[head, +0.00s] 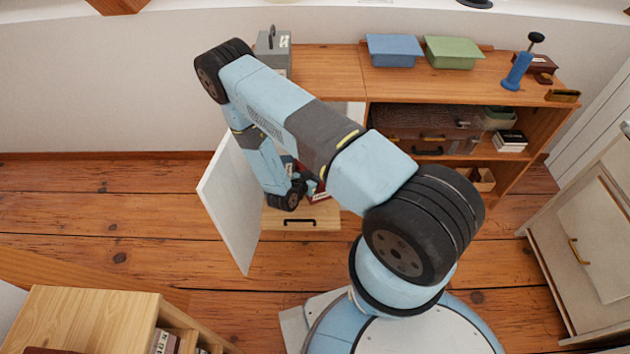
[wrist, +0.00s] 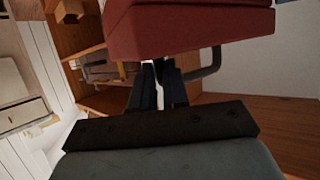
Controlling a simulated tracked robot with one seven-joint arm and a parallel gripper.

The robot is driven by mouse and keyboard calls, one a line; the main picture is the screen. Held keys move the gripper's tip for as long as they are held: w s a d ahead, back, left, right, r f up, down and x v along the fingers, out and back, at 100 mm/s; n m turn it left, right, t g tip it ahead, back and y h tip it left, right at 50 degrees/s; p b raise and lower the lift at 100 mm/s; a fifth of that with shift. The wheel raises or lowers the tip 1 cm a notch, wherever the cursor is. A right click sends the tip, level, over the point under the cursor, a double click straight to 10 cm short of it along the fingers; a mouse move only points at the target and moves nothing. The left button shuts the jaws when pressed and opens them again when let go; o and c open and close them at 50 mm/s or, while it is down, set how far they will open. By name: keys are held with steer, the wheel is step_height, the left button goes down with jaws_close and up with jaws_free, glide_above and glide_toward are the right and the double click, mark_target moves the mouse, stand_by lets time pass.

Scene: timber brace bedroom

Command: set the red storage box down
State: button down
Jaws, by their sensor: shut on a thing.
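The red storage box (wrist: 190,28) fills the top of the wrist view, close beyond my fingers, with a dark curved handle (wrist: 212,66) under it. My gripper (wrist: 157,80) is shut on the box; the exact grip point is dark and hard to make out. In the head view only a small red part of the box (head: 319,192) shows beside my wrist, above a wooden drawer unit (head: 317,216). My arm hides most of the box and the fingertips there. I cannot tell whether the box touches a surface below.
A white door (head: 232,205) stands open left of my wrist. The wooden shelf unit (head: 330,60) carries a grey box (head: 273,50), a blue bin (head: 393,50) and a green bin (head: 453,52). A dark case (head: 420,122) fills a lower shelf. Floor at left (head: 100,215) is clear.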

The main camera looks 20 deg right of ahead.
steer(key=shift+w+f, duration=0.4)
steer(key=shift+f, duration=1.55)
steer(key=c, duration=1.1)
jaws_free()
